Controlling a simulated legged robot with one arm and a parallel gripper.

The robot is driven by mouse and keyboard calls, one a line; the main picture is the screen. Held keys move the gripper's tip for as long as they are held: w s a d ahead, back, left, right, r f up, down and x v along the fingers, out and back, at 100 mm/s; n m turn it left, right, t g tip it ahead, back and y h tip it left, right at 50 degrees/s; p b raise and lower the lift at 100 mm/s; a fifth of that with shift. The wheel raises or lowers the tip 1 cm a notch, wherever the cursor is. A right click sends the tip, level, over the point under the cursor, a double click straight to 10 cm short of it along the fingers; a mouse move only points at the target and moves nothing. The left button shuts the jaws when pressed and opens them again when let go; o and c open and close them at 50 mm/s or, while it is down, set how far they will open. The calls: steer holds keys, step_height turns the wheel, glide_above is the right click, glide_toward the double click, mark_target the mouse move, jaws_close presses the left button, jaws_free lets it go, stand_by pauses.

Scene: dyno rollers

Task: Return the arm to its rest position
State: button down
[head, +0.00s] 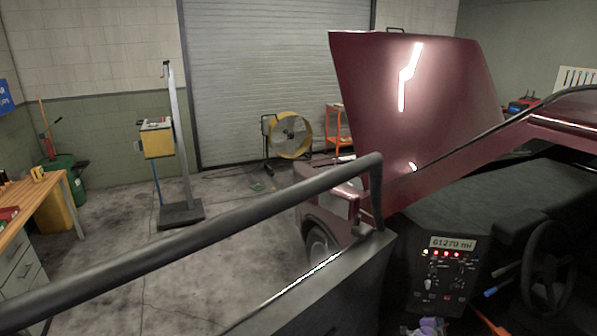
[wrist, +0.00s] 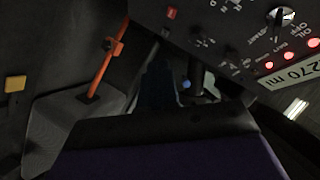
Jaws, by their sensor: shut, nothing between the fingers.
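My gripper shows in the head view as a small grey and purple shape (head: 428,328) at the bottom edge, just below the car's control panel (head: 443,270). Most of my arm is out of that view. The panel shows "61270 mi", lit red lights and a knob (wrist: 281,17).
A steering wheel (head: 548,265) is at the right. The car's black door frame (head: 200,238) crosses the foreground. The raised red hood (head: 415,110) is beyond.

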steer(key=w+a+r+n+y, duration=0.3)
steer(key=w+a+r, duration=0.2)
steer(key=a+r, duration=0.3)
steer(key=s+a+r+n+g+y, duration=0.1)
steer(key=s+a+r+n+y, duration=0.25)
steer(key=s+a+r, duration=0.45)
steer(key=s+a+r+n+g+y, duration=0.1)
steer(key=s+a+r+n+y, duration=0.3)
steer(key=a+r, duration=0.8)
steer(key=s+a+r+n+g, duration=0.1)
steer(key=s+a+r+n, duration=0.15)
steer(key=s, duration=0.45)
steer(key=s+a+r+n+g, duration=0.1)
steer(key=s+a+r+g, duration=0.2)
steer(key=s, duration=0.4)
steer(key=s+a+r+n, duration=0.2)
steer(key=s+a+r, duration=0.15)
steer(key=s, duration=0.45)
steer(key=s+r+n+g, duration=0.1)
steer(key=s+n+g, duration=0.1)
steer(key=s, duration=1.2)
steer(key=s+a+r+n+g, duration=0.1)
steer(key=s+r+n+g, duration=0.1)
steer(key=s, duration=1.2)
steer(key=shift+s+a+g, duration=0.2)
steer(key=shift+s+g, duration=0.15)
steer(key=shift+g, duration=0.35)
steer(key=shift+w+r, duration=0.1)
